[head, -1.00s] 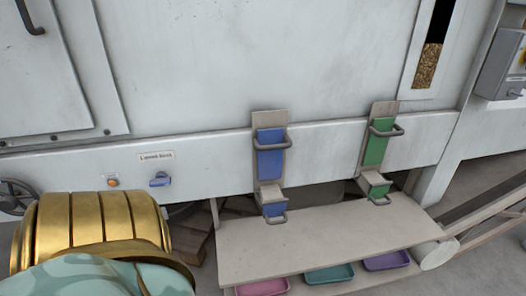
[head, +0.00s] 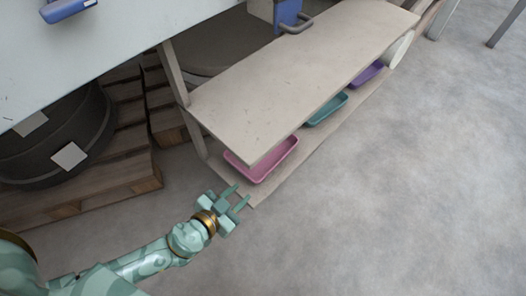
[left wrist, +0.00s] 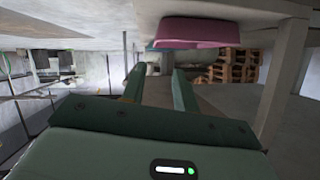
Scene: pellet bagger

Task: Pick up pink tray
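The pink tray (head: 262,160) lies on the low shelf under the bench, at the shelf's near end in the head view. Part of it is hidden under the bench top. It also shows in the left wrist view (left wrist: 192,32), ahead of the fingers and toward the top. My left gripper (head: 240,194) is open and empty, just short of the tray's near end and apart from it. Its two fingers show spread apart in the left wrist view (left wrist: 158,85). My right gripper is not in view.
A teal tray (head: 327,109) and a purple tray (head: 367,74) lie farther along the low shelf (head: 262,192). The bench top (head: 290,85) overhangs them. A wooden pallet (head: 90,190) with a dark round container (head: 60,135) stands left. The floor (head: 400,200) at right is clear.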

